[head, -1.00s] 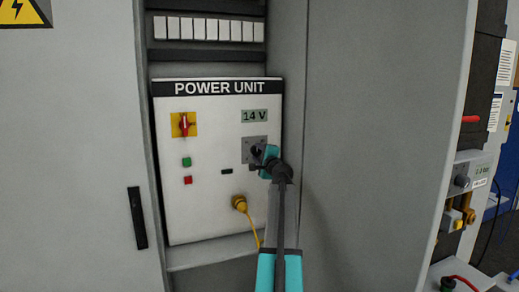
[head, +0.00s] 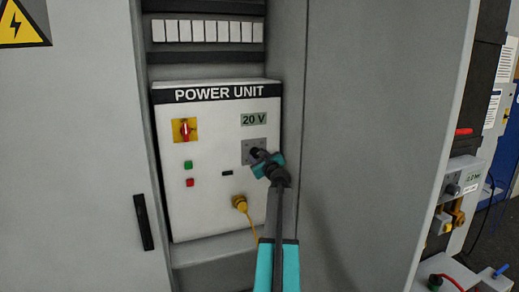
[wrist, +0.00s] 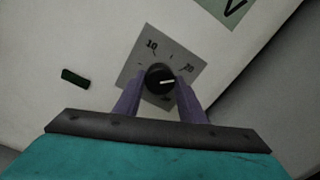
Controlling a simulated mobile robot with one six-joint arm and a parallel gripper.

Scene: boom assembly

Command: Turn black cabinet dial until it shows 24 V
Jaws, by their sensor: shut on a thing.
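The black dial (wrist: 160,79) sits on a grey scale plate on the white power unit, its white pointer line turned toward the right of the wrist view. My gripper (wrist: 160,95) is shut on the dial, one purple finger on each side. In the head view my gripper (head: 259,158) reaches the grey plate (head: 247,146) from below right and hides most of the dial. The display (head: 254,119) above the plate reads 20 V. Marks 10 and 20 show on the scale in the wrist view; a lower mark is partly hidden.
The power unit panel (head: 208,215) also carries a red switch on yellow (head: 184,130), a green button (head: 188,165), a red button (head: 190,183) and a yellow plug (head: 240,203) with a cable below the dial. The cabinet side wall (head: 370,130) stands close on the right.

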